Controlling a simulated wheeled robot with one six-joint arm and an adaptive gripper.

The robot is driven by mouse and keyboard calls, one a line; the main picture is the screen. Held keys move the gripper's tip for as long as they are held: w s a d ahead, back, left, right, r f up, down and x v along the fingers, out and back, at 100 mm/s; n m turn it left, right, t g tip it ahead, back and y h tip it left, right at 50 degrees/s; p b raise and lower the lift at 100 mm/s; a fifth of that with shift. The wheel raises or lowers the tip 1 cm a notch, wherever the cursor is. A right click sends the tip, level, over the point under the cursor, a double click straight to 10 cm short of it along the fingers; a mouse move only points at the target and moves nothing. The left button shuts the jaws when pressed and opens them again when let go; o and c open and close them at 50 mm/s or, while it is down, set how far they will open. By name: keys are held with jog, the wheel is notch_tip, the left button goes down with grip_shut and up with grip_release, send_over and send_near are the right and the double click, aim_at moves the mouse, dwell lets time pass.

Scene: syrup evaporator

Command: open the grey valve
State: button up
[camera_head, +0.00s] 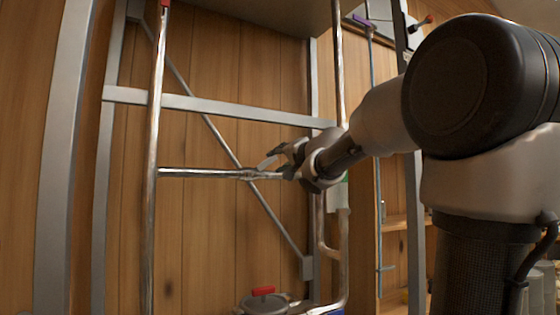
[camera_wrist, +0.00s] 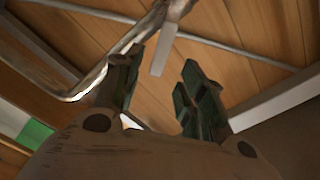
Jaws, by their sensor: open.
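The grey valve (camera_head: 249,174) sits on a thin horizontal metal pipe in the head view. Its flat grey lever (camera_head: 268,162) points right, toward my gripper (camera_head: 283,163). In the wrist view the lever (camera_wrist: 163,55) hangs down from the pipe, and its end shows between the two fingertips of my gripper (camera_wrist: 163,65). The fingers are apart and empty, one on each side of the lever's end in that view. I cannot tell whether either finger touches it. In the head view the gripper partly hides the right part of the pipe.
A vertical pipe (camera_head: 153,150) stands left of the valve. A grey frame with a crossbar (camera_head: 215,106) and a diagonal brace (camera_head: 275,220) stands behind it. A pot with a red knob (camera_head: 263,292) is below. Shelves (camera_head: 395,223) are at the right.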

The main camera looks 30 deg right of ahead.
jog(key=shift+s+d+r, duration=0.1)
jog(key=shift+s+d, duration=0.55)
jog(key=shift+d, duration=0.2)
jog(key=c, duration=0.6)
jog(key=n, duration=0.2)
jog(key=shift+s+a+r+n+t, duration=0.1)
jog(key=shift+s+a+n+t, duration=0.1)
jog(key=shift+s+n+t, duration=0.1)
grip_shut()
notch_tip(320, 180, up, 4)
jog(key=n+t+y, duration=0.2)
jog(key=n+y, duration=0.2)
jog(key=n, duration=1.4)
send_over(263, 165)
jog(key=s, duration=0.2)
jog(key=shift+s+d+f, duration=0.2)
jog(key=shift+d+f, duration=0.15)
jog(key=shift+f, duration=0.4)
